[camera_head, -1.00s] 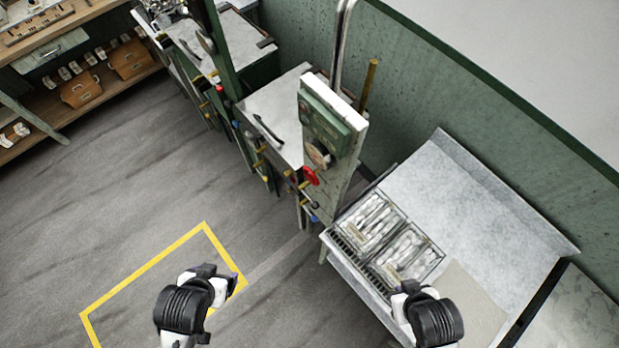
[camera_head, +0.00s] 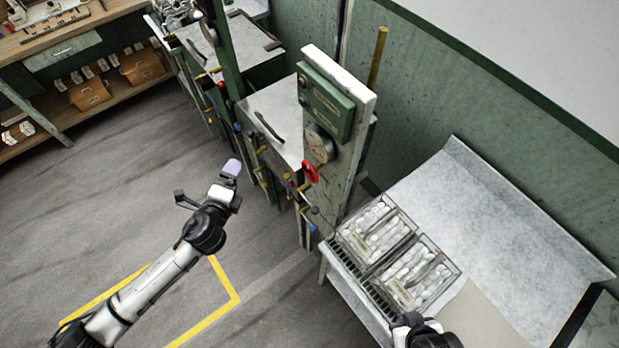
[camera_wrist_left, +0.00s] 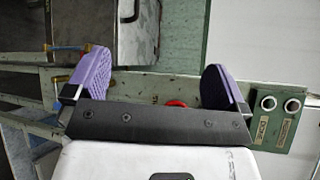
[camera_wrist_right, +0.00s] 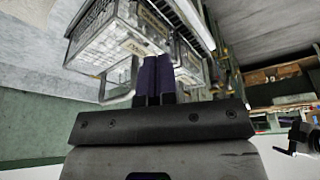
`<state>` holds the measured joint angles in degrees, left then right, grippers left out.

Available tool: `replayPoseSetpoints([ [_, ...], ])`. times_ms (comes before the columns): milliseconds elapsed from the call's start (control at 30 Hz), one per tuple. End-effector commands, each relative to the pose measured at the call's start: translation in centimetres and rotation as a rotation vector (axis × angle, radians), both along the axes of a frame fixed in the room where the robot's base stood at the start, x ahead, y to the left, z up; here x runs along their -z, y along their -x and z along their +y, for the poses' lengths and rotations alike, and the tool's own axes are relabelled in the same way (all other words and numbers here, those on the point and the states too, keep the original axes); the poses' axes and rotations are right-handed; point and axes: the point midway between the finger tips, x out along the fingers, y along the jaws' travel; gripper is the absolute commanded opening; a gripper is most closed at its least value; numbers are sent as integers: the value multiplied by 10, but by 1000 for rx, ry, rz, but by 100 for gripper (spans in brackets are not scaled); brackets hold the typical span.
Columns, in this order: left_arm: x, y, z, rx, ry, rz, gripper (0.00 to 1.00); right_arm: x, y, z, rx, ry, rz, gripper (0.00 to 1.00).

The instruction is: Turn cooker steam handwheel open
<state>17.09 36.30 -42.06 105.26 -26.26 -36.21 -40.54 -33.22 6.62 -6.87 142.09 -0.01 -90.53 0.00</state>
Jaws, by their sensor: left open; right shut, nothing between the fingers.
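The red handwheel (camera_head: 310,172) sits low on the front of the upright cooker panel, beneath a round gauge. In the left wrist view the red handwheel (camera_wrist_left: 176,103) shows partly above my gripper body, between the two fingers in the picture, with the rest hidden. My left gripper (camera_head: 207,182) is open and empty, to the left of the handwheel and apart from it. Its purple finger pads stand wide apart in the left wrist view (camera_wrist_left: 158,82). My right gripper (camera_head: 412,320) is shut and empty at the front of the side table; its fingertips touch each other in the right wrist view (camera_wrist_right: 156,75).
The panel carries a green control box (camera_head: 326,103) and a gauge (camera_head: 319,143). Several valves with coloured handles line the basins left of it. A side table (camera_head: 505,230) holds wire trays (camera_head: 412,275) of white cocoons. The floor at left is clear, with yellow marking (camera_head: 222,275).

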Motion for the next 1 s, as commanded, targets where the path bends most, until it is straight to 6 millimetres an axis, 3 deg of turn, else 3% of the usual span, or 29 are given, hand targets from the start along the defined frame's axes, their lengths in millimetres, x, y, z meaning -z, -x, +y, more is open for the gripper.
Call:
replayPoseSetpoints([
  [133,18,7,-33,344,-405,-207,100,0,0,-1,-3,4,0,0],
  [400,6,40,-80,725,-912,-693,100,0,0,-3,-7,11,0,0],
  [700,1,52,-91,777,-1154,-920,100,0,0,-1,-4,5,0,0],
  [1000,-2,33,-116,771,-1181,-935,100,-10,0,1,1,-2,0,0],
])
